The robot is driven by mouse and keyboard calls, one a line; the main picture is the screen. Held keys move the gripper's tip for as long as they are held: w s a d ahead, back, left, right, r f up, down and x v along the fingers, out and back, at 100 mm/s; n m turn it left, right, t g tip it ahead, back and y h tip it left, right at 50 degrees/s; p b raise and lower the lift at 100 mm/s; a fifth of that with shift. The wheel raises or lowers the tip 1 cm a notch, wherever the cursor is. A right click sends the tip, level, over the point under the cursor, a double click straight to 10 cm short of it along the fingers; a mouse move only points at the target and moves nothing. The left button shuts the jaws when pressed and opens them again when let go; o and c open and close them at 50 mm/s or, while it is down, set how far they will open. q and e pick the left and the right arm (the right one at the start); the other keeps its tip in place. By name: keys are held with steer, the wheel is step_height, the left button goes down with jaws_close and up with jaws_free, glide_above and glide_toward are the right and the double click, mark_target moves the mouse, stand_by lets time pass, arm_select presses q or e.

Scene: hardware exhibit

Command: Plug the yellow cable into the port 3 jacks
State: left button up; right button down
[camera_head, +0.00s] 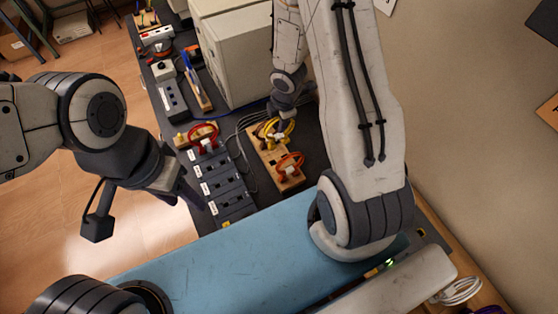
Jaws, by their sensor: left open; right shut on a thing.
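The yellow cable (268,129) is looped at the far end of a wooden block (263,160). My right gripper (278,116) reaches down from above and is shut on the yellow cable; the fingertips are small and partly hidden. I cannot tell whether its plugs are still in the block. A dark strip of jacks (221,180) with white labels lies left of the block. The label numbers are too small to read, so port 3 cannot be told. My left gripper (184,192) is open and empty, just left of the strip.
A red cable (203,138) loops at the strip's far end. An orange-red cable (290,163) sits in the wooden block's near end. A large beige case (232,50) stands behind. Grey cords run between strip and block.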

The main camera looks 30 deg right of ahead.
mark_target(271, 145)
steer(key=shift+a, duration=0.1)
steer(key=shift+f, duration=0.15)
step_height(271, 145, down, 9)
steer(key=b, duration=0.9)
steer(key=shift+f, duration=0.15)
steer(key=c, duration=0.8)
jaws_free()
